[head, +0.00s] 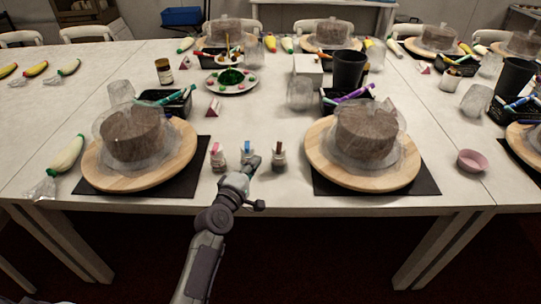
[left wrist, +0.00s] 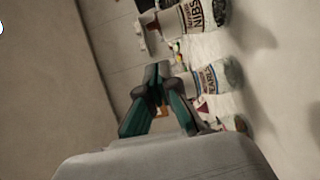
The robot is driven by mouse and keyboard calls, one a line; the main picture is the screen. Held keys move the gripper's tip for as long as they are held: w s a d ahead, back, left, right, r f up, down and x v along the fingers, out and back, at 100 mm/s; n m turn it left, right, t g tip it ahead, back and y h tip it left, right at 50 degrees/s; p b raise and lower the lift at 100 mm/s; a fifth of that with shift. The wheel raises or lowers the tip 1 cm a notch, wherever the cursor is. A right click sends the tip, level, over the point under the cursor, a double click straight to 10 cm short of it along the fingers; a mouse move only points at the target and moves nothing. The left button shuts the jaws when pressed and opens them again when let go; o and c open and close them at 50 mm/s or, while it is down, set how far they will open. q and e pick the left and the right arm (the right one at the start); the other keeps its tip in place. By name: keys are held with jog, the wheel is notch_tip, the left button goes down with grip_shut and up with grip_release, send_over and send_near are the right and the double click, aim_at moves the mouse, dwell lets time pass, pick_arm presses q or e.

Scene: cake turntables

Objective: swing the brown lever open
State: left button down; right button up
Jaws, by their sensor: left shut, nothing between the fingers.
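Three small jars stand in a row near the table's front edge in the head view. The right jar (head: 279,158) has a small brown piece, which looks like the brown lever (head: 279,145), upright on top. The middle jar (head: 247,149) has a blue top piece and the left jar (head: 217,158) a pinkish-red one. My left gripper (head: 254,164) is shut and empty, in front of the middle jar and left of the brown-topped one. In the left wrist view its fingertips (left wrist: 158,72) meet beside a jar labelled NIBS (left wrist: 200,16) and another labelled PEARLS (left wrist: 208,80). Contact cannot be told.
Cakes under clear covers stand on a left wooden turntable (head: 92,166) and a right wooden turntable (head: 408,171), flanking the jars. A pink bowl (head: 471,161) is at right. A plate of sweets (head: 231,82) lies behind.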

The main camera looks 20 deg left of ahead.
aim_at(279, 146)
pick_arm(q)
jog(key=shift+w+d, duration=0.85)
jog(key=shift+w, duration=0.2)
jog(key=shift+w+d, duration=0.8)
jog(key=shift+w, duration=0.2)
